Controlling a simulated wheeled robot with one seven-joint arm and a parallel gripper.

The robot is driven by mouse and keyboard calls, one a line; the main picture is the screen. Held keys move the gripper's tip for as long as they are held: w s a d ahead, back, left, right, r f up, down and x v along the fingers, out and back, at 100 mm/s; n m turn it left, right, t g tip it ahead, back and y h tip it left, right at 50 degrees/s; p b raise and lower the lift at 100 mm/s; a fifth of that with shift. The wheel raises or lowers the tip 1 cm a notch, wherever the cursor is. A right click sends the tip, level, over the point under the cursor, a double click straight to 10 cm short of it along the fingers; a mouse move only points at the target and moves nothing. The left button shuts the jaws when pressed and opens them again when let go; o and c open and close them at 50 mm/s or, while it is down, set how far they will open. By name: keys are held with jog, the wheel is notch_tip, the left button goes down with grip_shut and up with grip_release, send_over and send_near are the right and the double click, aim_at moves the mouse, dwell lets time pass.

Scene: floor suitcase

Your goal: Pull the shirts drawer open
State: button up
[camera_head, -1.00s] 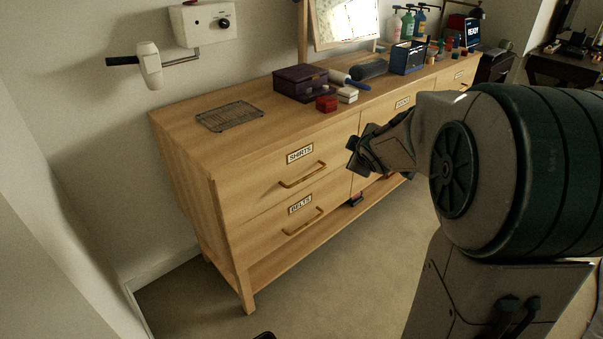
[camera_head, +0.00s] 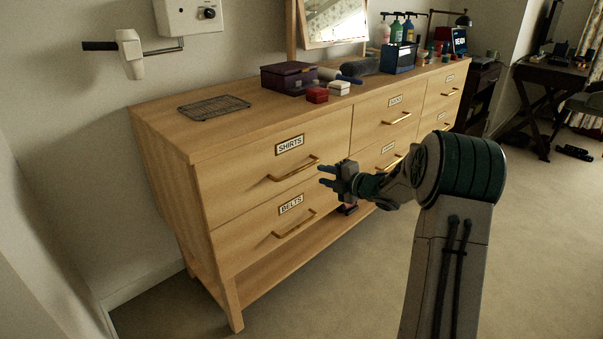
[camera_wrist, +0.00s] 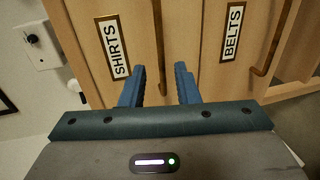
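The shirts drawer (camera_head: 240,177) is the upper left drawer of the wooden dresser, shut, with a SHIRTS label and a brass bar handle (camera_head: 293,169). My gripper (camera_head: 322,175) is in front of the dresser, just right of that handle, its two blue fingers pointing left towards the drawer fronts. The fingers are apart with nothing between them. In the wrist view, the gripper (camera_wrist: 160,82) is open, and the shirts handle (camera_wrist: 159,45) runs up and down between the fingertips' directions, beyond them. The SHIRTS label (camera_wrist: 113,47) is left of the fingers.
The belts drawer (camera_head: 240,238) with its own handle (camera_head: 295,224) lies directly below, also shut. More drawers are to the right. Carpet in front is clear.

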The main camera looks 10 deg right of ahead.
aim_at(303, 169)
jog(key=b+x, duration=0.1)
jog(key=x, duration=0.9)
jog(key=shift+w+a+f+b, duration=0.1)
jog(key=shift+w+a+b, duration=0.1)
jog(key=shift+w+b, duration=0.15)
grip_shut()
